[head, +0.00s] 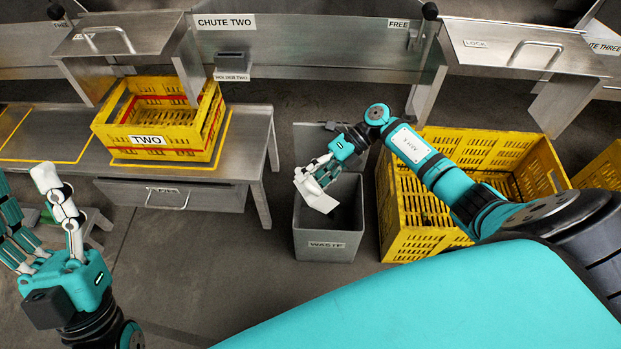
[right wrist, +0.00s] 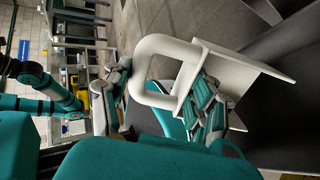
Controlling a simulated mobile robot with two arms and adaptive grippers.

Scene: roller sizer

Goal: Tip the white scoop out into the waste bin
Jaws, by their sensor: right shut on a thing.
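The white scoop (head: 318,197) is in my right gripper (head: 318,174), over the left part of the open top of the grey waste bin (head: 327,246). The scoop is tilted, its broad end pointing down and to the right in the head view. I cannot tell whether anything is in the scoop. The bin's floor is dark and partly hidden. My left gripper (head: 28,205) is open and empty at the left edge.
A large yellow crate (head: 408,246) stands just right of the bin, under my right arm. A yellow crate marked TWO (head: 150,152) sits on the metal bench (head: 255,140) to the left. Bare floor (head: 210,260) lies between the bench and the bin.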

